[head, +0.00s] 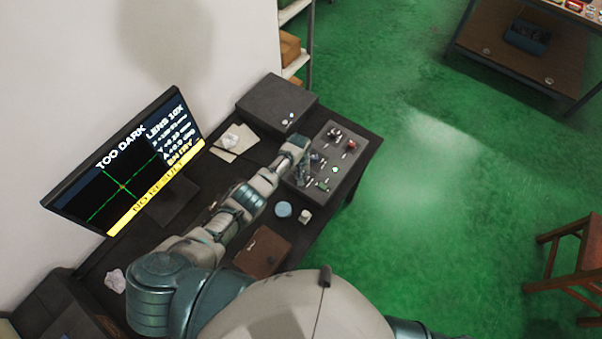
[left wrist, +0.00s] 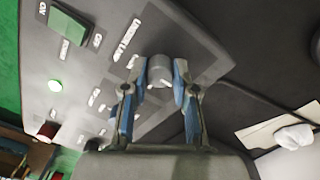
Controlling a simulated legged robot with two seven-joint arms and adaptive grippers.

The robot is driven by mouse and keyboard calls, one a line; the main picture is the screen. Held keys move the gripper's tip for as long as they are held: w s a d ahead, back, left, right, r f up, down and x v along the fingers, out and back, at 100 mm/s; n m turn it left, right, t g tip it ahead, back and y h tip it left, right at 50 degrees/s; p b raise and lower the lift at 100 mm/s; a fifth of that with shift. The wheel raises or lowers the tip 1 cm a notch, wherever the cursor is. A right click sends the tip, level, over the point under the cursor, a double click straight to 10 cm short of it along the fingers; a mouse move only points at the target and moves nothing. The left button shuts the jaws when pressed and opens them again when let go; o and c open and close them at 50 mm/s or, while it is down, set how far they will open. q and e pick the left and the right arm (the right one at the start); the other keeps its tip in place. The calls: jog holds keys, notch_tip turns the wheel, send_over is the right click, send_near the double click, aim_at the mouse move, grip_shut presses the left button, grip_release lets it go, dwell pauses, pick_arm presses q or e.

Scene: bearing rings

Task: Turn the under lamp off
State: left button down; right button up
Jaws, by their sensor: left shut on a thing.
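A grey control panel (head: 343,134) with several knobs and switches lies at the right end of the dark desk. My left gripper (head: 303,147) reaches its left side; the arm hides part of the panel. A white label beside the knob seems to read "Under Lamp". The knob's pointer is hard to make out. My right gripper is out of view.
In the left wrist view the panel also bears a green rocker (left wrist: 68,25), a white button (left wrist: 55,86) and a red button (left wrist: 47,131). The monitor (head: 125,160) reads "TOO DARK" and "NO RESULT". A grey box (head: 277,101), blue round item (head: 283,209) and brown case (head: 263,252) are nearby.

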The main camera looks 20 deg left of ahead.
pick_arm(q)
jog(key=shift+w+r, duration=0.3)
jog(key=shift+w, duration=0.05)
jog(key=c, duration=1.2)
grip_release()
jog(key=o, duration=0.3)
jog(key=shift+f, duration=0.25)
jog(key=shift+s, duration=0.1)
notch_tip(320, 180, up, 12)
jog(key=shift+a, duration=0.2)
